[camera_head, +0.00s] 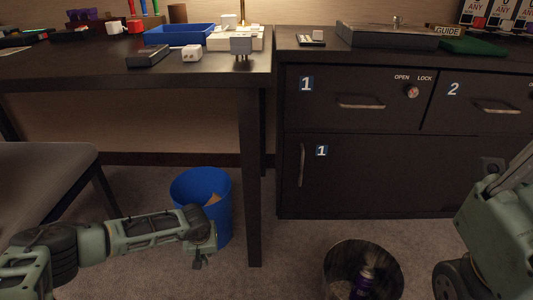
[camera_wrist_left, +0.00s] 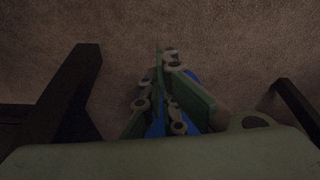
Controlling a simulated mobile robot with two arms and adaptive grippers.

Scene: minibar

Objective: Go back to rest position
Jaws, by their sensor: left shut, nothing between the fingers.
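My left arm reaches in from the left in the head view. Its gripper (camera_head: 203,262) hangs low in front of the blue waste bin (camera_head: 224,222), pointing down. In the left wrist view the green fingers (camera_wrist_left: 163,55) are shut and empty, with blue showing behind them. Part of my right arm shows at the right edge of the head view. My right gripper is out of view.
A dark desk (camera_head: 190,72) stands above and behind, its leg (camera_head: 251,190) right of the bin. A cabinet (camera_head: 355,175) with closed doors is at right. A dark bin (camera_head: 338,262) with a purple can stands in front. A chair (camera_head: 45,170) is at left.

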